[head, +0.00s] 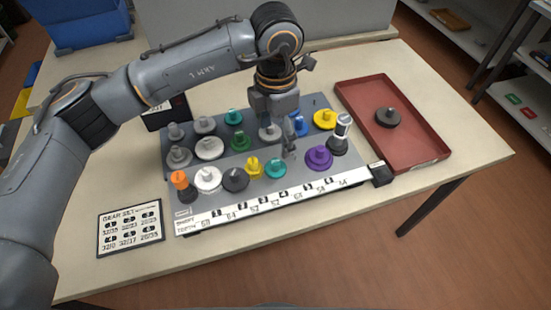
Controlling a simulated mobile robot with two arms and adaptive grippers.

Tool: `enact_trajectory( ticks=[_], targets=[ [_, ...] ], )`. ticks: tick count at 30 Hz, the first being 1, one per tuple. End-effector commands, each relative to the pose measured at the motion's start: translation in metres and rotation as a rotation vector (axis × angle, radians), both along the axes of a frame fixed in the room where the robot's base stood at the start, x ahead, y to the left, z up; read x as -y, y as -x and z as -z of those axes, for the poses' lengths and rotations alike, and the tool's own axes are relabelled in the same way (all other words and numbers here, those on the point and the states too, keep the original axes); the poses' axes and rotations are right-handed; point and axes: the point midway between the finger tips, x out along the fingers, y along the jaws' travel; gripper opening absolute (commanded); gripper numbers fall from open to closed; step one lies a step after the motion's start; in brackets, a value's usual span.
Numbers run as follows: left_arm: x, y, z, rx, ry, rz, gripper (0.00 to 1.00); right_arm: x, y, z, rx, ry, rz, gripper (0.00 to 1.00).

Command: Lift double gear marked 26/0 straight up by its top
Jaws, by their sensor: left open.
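Several coloured gears with top knobs stand on a grey board (190,212). No marking on any gear can be read, so I cannot tell which one is the double gear marked 26/0. My left gripper (281,138) is open and points down over the back right-middle of the board. A light grey gear (267,134) and a blue gear (300,125) are close to its fingers and partly hidden by it. I cannot tell whether the fingers touch either. A purple gear (318,158) and a teal gear (275,168) stand in front of it. My right gripper is not in view.
A red tray (424,152) at the right holds a dark gear (387,117). A white numbered strip (262,207) runs along the board's front edge. A gear set card (130,229) lies at the left. The front of the table (215,255) is clear.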

Motion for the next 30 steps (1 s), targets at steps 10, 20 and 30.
enact_trajectory(
  ticks=[10,20,30],
  targets=[
    [0.0,0.0,0.054,-0.001,0.0,0.0,0.74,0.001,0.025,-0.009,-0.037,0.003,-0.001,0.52],
    [-0.002,0.001,0.09,-0.004,-0.001,-0.001,0.74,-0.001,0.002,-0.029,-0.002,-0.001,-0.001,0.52],
    [-0.001,0.0,0.109,0.0,0.001,0.002,0.74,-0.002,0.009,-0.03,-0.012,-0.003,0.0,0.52]
  ],
)
